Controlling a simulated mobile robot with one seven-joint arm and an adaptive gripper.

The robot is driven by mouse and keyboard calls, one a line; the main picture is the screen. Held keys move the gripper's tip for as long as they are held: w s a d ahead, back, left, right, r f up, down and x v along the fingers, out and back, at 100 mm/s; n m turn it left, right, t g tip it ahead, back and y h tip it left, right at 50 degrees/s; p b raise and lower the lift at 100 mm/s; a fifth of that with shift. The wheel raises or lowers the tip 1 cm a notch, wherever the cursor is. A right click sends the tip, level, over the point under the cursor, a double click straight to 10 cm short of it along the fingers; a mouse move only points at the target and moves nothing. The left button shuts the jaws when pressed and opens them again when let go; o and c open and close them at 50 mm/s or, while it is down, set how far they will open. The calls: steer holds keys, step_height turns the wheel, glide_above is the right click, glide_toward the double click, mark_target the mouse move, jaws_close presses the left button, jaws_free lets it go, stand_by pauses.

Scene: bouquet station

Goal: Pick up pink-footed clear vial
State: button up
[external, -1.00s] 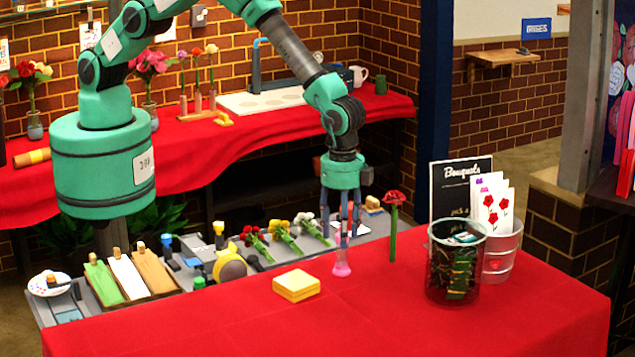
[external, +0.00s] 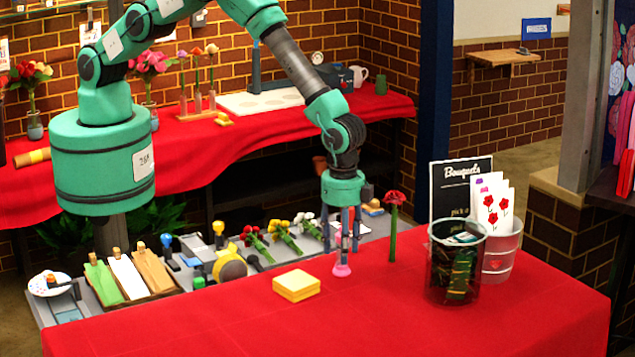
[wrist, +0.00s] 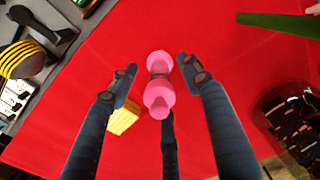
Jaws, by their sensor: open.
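The pink-footed clear vial (external: 342,269) stands on the red table near its back edge. In the wrist view the vial (wrist: 159,98) shows pink parts with a clear middle, between my fingers. My gripper (external: 343,248) points down over the vial, with its fingers around the upper part. In the wrist view my gripper (wrist: 153,78) is open, with a finger on each side and a gap between each finger and the vial. A third dark finger or link shows below the vial. In the external view the fingers hide much of the vial's upper part.
A yellow block (external: 296,285) lies left of the vial. A red flower on a green stem (external: 393,225) stands close on the right. A dark clear bin (external: 455,265) and a card holder (external: 503,250) stand farther right. The front of the red table (external: 400,325) is clear.

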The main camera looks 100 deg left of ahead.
steer(key=shift+f, duration=0.75)
jaws_close()
